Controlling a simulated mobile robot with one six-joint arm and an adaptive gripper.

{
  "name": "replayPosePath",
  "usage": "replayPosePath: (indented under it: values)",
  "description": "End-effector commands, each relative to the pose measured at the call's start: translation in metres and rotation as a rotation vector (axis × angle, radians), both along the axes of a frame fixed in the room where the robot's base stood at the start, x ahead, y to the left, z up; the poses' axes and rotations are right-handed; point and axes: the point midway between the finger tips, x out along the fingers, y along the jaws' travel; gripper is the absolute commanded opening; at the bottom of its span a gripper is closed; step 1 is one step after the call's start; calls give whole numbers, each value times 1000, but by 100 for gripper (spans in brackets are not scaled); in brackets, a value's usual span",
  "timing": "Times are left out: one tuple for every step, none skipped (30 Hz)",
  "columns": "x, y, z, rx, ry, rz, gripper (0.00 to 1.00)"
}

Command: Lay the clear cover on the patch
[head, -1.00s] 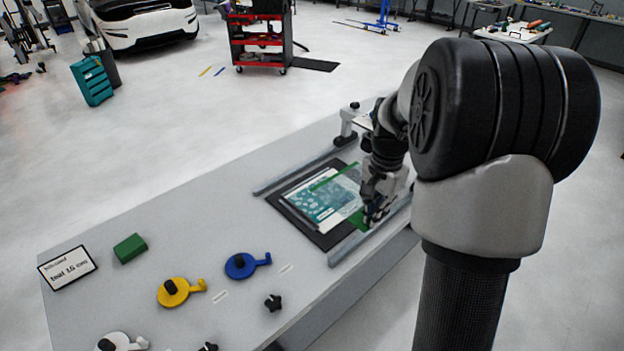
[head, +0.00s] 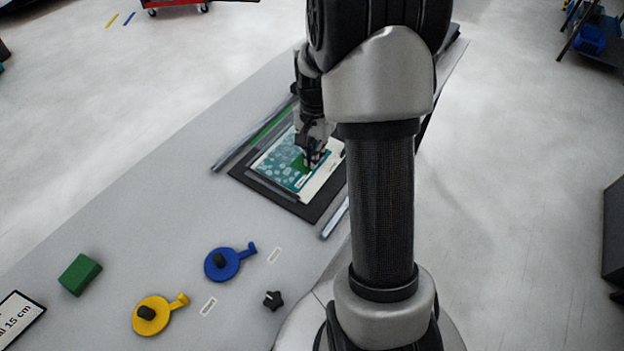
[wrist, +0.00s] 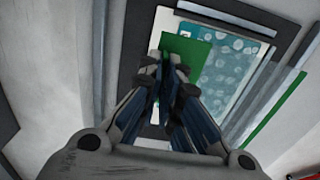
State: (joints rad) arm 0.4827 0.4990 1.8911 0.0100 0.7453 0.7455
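The patch, a teal printed sheet with pale patterns (head: 285,160), lies on a black mat (head: 262,190) on the grey table; it also shows in the wrist view (wrist: 235,68). The clear cover is hard to make out. Its green tab (wrist: 186,50) shows at my fingertips, and a green strip (head: 270,127), probably its far edge, lies beyond the patch; that strip also shows in the wrist view (wrist: 275,110). My gripper (head: 312,164) is over the patch, with fingers close together and apparently shut on the green tab. Whether the cover touches the patch is unclear.
Metal rails (head: 335,215) flank the mat. A yellow disc (head: 150,314), a blue disc (head: 222,264), a black star knob (head: 272,299) and a green block (head: 80,274) lie on the near left of the table. A sign (head: 17,318) sits at the left edge.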

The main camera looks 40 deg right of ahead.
Motion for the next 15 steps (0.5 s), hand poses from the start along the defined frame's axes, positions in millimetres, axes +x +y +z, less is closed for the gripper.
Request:
replayPosePath:
  values:
    - [-1,1,-18,3,4,0,0]
    - [-1,1,-25,2,3,0,0]
    - [-1,1,-34,3,4,0,0]
    - [-1,0,-39,2,3,0,0]
    - [-1,0,-43,1,3,0,0]
    - [-1,0,-49,1,3,0,0]
    - [0,0,-52,2,2,0,0]
    - [0,0,-54,1,1,0,0]
    - [0,0,-56,0,0,0,0]
    - [0,0,-57,0,0,0,0]
    - [0,0,-58,0,0,0,0]
    - [0,0,-61,0,0,0,0]
    - [0,0,-63,1,1,0,0]
    - [0,0,-67,1,1,0,0]
    - [0,0,-73,1,1,0,0]
